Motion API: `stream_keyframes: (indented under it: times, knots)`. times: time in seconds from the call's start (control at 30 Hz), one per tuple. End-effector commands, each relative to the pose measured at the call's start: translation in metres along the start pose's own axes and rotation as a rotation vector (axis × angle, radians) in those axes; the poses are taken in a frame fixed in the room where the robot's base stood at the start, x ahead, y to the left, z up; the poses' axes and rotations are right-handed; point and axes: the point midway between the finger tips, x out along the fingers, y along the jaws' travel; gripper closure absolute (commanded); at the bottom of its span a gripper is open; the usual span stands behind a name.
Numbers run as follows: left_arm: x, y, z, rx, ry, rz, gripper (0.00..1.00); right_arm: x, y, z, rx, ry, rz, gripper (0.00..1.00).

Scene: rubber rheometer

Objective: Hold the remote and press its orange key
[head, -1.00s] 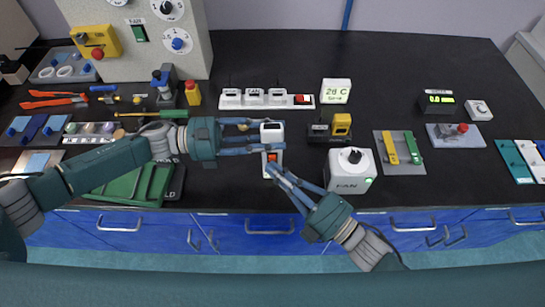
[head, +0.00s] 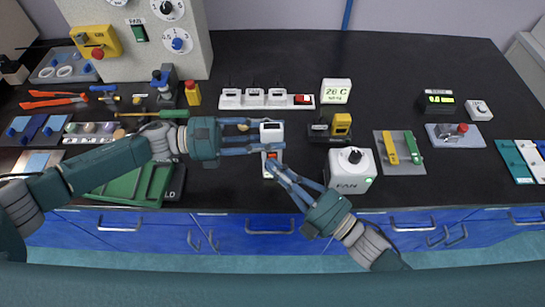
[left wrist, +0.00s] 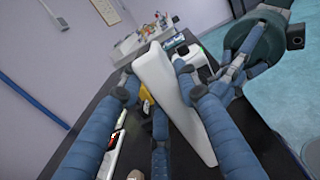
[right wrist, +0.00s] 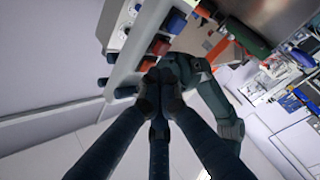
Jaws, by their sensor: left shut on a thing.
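The remote (head: 271,134) is a slim white body with a dark window at its top and an orange key (head: 271,156) lower down. My left gripper (head: 268,141) is shut around its sides and holds it over the bench. In the left wrist view the white remote (left wrist: 165,90) stands between the blue fingers. My right gripper (head: 272,170) has its fingertips together just below the orange key. In the right wrist view the closed right fingertips (right wrist: 160,85) are close to the orange key (right wrist: 160,47); whether they touch it I cannot tell.
A green tray (head: 135,186) lies under my left arm. Bare black bench (head: 420,65) shows at the back right.

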Motion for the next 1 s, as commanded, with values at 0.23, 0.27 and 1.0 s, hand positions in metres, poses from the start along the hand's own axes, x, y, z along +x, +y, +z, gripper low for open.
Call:
stream_keyframes:
  times: [0.23, 0.27, 1.0]
  knots:
    - [0.001, -0.002, 0.000, -0.001, -0.001, -0.004, 1.00, -0.001, 0.000, 0.000, 0.000, -0.003, -0.001, 1.00]
    - [0.001, -0.002, 0.000, -0.001, -0.001, -0.004, 1.00, -0.001, -0.001, 0.000, 0.000, -0.003, -0.001, 1.00]
    - [0.000, -0.001, 0.000, -0.001, -0.001, -0.002, 1.00, -0.017, -0.007, -0.015, 0.002, -0.001, 0.000, 1.00]
